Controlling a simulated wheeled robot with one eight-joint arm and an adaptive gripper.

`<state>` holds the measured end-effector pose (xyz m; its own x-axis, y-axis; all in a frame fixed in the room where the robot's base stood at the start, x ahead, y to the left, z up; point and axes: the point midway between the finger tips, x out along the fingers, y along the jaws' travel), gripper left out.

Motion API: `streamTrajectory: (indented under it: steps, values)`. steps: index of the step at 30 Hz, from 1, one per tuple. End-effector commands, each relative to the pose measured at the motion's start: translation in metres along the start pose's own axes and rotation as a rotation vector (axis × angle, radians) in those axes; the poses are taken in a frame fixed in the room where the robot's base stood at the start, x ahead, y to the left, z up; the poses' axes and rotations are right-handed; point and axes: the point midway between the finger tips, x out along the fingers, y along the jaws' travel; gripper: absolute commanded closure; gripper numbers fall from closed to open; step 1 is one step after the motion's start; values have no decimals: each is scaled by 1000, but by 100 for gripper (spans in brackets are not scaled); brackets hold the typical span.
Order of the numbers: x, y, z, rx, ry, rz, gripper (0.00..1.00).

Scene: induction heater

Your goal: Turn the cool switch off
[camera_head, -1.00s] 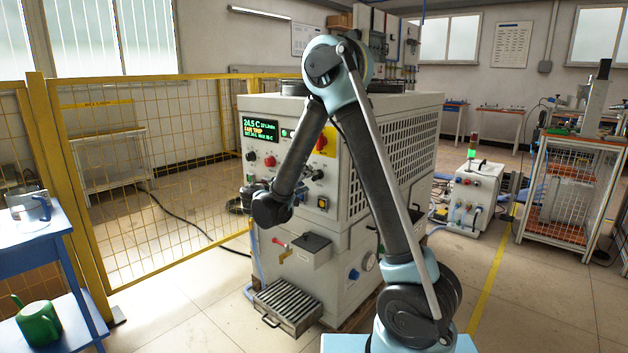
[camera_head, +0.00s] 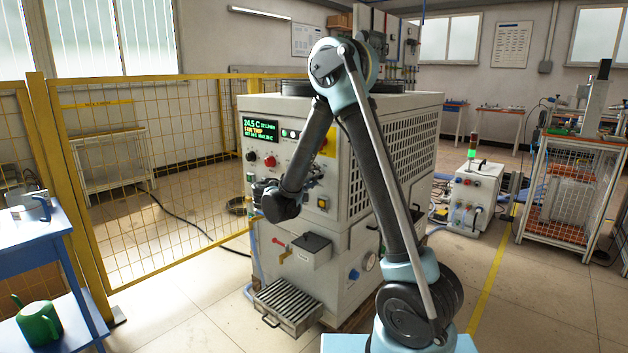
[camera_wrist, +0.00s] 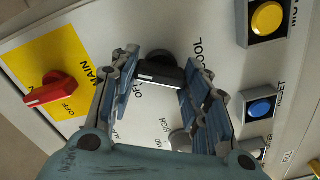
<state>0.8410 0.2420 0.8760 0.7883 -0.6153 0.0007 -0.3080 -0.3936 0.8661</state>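The cool switch (camera_wrist: 160,70) is a black rotary knob with a pale-edged grip on the white panel, beside the words COOL and OFF in the wrist view. My gripper (camera_wrist: 162,75) is open around it, one blue-grey finger on each side of the grip. The fingertips are very close to the ends of the grip; I cannot tell whether they touch it. The gripper partly covers the label, so the knob's exact setting is unclear. In the head view my gripper (camera_head: 263,188) is at the machine's front panel, and my wrist hides the switch.
A red MAIN switch (camera_wrist: 50,92) on a yellow plate is left of the gripper. A yellow button (camera_wrist: 267,18) and a blue button (camera_wrist: 259,108) are at the right. A grey knob (camera_wrist: 180,140) lies below, between the fingers. The yellow fence (camera_head: 160,160) stands left of the machine (camera_head: 300,225).

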Motion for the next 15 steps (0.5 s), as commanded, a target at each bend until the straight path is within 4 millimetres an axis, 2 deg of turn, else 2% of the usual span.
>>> streamTrajectory:
  steps: [8,15]
  values:
    - [0,-1,1,-23,-1,-2,81]
    - [0,-2,0,-138,-1,-3,81]
